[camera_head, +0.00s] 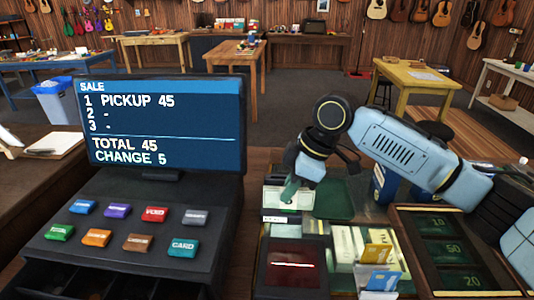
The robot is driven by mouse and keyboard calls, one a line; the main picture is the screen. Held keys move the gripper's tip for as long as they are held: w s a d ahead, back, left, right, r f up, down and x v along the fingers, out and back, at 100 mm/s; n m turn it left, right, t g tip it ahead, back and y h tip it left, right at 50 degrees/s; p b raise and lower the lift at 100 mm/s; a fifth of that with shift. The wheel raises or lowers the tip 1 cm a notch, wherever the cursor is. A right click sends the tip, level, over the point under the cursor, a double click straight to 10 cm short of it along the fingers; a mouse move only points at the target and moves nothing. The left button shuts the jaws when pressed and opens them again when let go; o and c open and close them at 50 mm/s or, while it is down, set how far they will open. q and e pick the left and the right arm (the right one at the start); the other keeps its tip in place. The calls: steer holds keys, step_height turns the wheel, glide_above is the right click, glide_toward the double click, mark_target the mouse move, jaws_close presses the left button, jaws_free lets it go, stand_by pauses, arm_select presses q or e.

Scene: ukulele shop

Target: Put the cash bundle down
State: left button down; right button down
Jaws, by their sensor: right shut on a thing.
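My right gripper (296,184) reaches in from the right and points down over the near counter. It is shut on the cash bundle (290,191), a small greenish piece that shows at the fingertips; the gripper hides part of it. The bundle is just above or touching a pale, white-and-green stack (284,202); I cannot tell which. A dark green tray (333,200) lies right beside it. My left gripper is not in view.
The sale screen (160,125) reads total 45, change 5, above a register with colored keys. A dark red pad (297,262), upright cards (377,254) and a denomination tray (442,250) crowd the counter.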

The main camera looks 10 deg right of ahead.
steer(key=s+d+f+m+t, duration=0.1)
steer(key=m, duration=0.1)
steer(key=s+d+f+m, duration=0.1)
steer(key=d+m, duration=0.1)
steer(key=s+d+f+m+t+h, duration=0.1)
steer(key=s+d+f+m, duration=0.1)
steer(key=shift+m+t, duration=0.3)
steer(key=shift+m, duration=0.1)
steer(key=s+d+f+m+t+h, duration=0.1)
steer(key=s+d+f+m+h, duration=0.2)
steer(key=m, duration=0.4)
step_height(320, 180, up, 7)
steer(key=m+h+p, duration=0.1)
steer(key=m+p, duration=0.2)
steer(key=m, duration=0.1)
glide_above(329, 200)
step_height(329, 200, down, 10)
steer(key=shift+r+b, duration=0.2)
steer(key=shift+b, duration=0.15)
steer(key=shift+f, duration=0.1)
steer(key=c, duration=1.9)
jaws_free()
steer(key=o, duration=0.4)
